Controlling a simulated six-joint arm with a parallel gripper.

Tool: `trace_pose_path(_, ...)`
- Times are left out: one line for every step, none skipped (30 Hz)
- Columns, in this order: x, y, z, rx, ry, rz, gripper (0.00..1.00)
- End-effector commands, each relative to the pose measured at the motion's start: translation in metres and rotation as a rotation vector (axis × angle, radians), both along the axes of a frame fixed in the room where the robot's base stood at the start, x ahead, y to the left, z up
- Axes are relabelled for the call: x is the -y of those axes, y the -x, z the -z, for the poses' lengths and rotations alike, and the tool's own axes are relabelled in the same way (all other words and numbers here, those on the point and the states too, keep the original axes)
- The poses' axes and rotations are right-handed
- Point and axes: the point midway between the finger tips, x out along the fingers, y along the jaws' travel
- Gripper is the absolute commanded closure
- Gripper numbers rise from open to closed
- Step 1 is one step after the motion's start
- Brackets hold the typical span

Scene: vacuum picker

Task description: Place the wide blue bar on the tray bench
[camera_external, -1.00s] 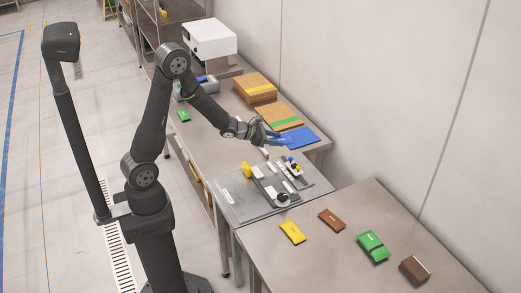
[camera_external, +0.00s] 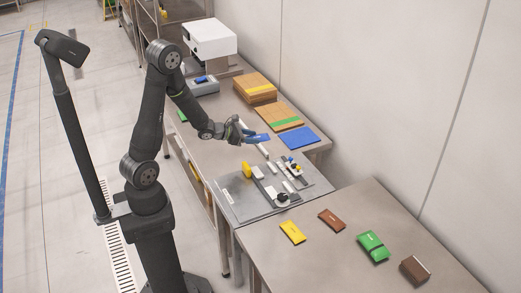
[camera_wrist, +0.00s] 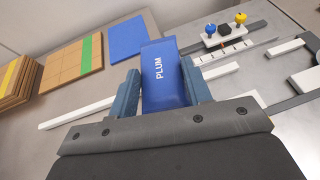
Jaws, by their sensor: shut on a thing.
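A blue bar marked PLUM (camera_wrist: 165,75) sits between the two fingers of my gripper (camera_wrist: 164,92) in the wrist view, its far end sticking out past the fingertips. The external view shows the same blue bar (camera_external: 263,137) at the end of my gripper (camera_external: 252,136), above the long grey bench (camera_external: 228,162). A second bench (camera_external: 330,263) stands at the front right, with a yellow bar (camera_external: 292,232), a red-brown bar (camera_external: 332,220), green bars (camera_external: 373,246) and a brown bar (camera_external: 415,270). I cannot tell which bench is the tray bench.
A flat blue panel (camera_external: 301,137), a green-striped wooden panel (camera_external: 278,117) and a yellow-striped wooden stack (camera_external: 255,87) lie along the wall side. A fixture plate (camera_external: 240,200) with a yellow knob and clamps is nearer. A white machine (camera_external: 210,38) stands at the back.

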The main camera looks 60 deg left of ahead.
Motion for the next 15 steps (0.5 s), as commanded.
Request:
trace_pose_path(-0.015,0.016,0.003,-0.003,0.002,-0.033,0.81)
trace_pose_path(-0.021,0.025,0.005,-0.003,0.003,-0.048,0.81)
trace_pose_path(-0.029,0.036,0.007,-0.002,0.003,-0.067,0.81)
trace_pose_path(-0.034,0.044,0.007,-0.001,0.003,-0.082,0.81)
trace_pose_path(-0.038,0.052,0.009,-0.001,0.004,-0.094,0.81)
trace_pose_path(-0.044,0.061,0.009,0.002,0.003,-0.11,0.81)
trace_pose_path(-0.047,0.068,0.01,0.002,0.003,-0.122,0.81)
trace_pose_path(-0.05,0.073,0.011,0.003,0.004,-0.132,0.81)
trace_pose_path(-0.053,0.08,0.011,0.003,0.004,-0.144,0.81)
trace_pose_path(-0.055,0.085,0.012,0.005,0.004,-0.15,0.81)
trace_pose_path(-0.057,0.088,0.012,0.005,0.004,-0.158,0.81)
trace_pose_path(-0.059,0.092,0.012,0.005,0.004,-0.164,0.81)
trace_pose_path(-0.06,0.095,0.012,0.005,0.005,-0.168,0.81)
trace_pose_path(-0.061,0.097,0.013,0.006,0.005,-0.172,0.81)
trace_pose_path(-0.063,0.098,0.014,0.006,0.005,-0.175,0.81)
